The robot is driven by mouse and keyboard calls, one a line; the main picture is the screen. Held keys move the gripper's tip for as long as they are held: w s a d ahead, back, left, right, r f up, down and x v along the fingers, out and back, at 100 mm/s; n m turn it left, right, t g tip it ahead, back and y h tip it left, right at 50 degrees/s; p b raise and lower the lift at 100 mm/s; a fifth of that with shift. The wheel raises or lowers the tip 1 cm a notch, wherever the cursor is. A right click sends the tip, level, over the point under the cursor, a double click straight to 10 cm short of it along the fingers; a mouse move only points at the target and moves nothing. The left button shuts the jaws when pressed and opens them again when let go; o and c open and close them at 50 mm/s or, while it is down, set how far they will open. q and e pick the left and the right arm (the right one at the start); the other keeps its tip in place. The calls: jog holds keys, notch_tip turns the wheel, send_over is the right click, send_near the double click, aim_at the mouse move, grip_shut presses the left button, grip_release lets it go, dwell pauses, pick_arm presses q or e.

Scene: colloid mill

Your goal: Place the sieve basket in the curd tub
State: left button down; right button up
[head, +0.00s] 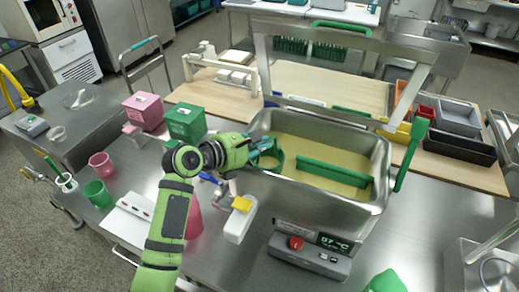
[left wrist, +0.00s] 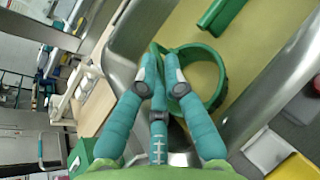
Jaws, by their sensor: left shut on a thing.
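The sieve basket shows as a green open ring (head: 274,163), and more clearly in the left wrist view (left wrist: 221,82). My left gripper (head: 264,150) has its teal fingers closed on the ring's near wall; they also show in the left wrist view (left wrist: 161,68). The curd tub (head: 322,207) is a steel vessel with pale yellow contents (head: 315,145). The held ring appears over the left part of the tub, inside its rim in the picture. Whether it touches the yellow contents I cannot tell. My right gripper is not identifiable in these frames.
A long green bar (head: 333,173) lies across the tub's contents. A green handle (head: 411,153) rises at the tub's right side. A control box (head: 310,258) stands in front. Pink (head: 144,110) and green (head: 186,122) boxes stand left.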

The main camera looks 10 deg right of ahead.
pick_arm(q)
jog(key=shift+s, duration=0.1)
jog(key=c, duration=1.3)
grip_release()
jog(key=shift+c, duration=0.2)
pick_arm(e)
jog(key=shift+w+a+r, duration=0.15)
jog(key=shift+w+a, duration=0.8)
jog(key=shift+s+d, duration=0.1)
jog(key=shift+s, duration=0.05)
pick_arm(q)
jog(key=shift+s+a+r, duration=0.1)
jog(key=shift+a, duration=0.1)
jog(key=b+v, duration=0.2)
jog(key=v, duration=0.9)
jog(key=shift+a+r, duration=0.2)
jog(key=shift+a, duration=0.05)
pick_arm(e)
jog(key=shift+s+d+f, duration=0.1)
jog(key=shift+d+f, duration=0.1)
jog(key=shift+f, duration=0.35)
jog(key=shift+s+d+f, duration=0.1)
jog(key=shift+d+f, duration=0.05)
jog(key=shift+f, duration=0.35)
pick_arm(q)
jog(key=shift+s, duration=0.1)
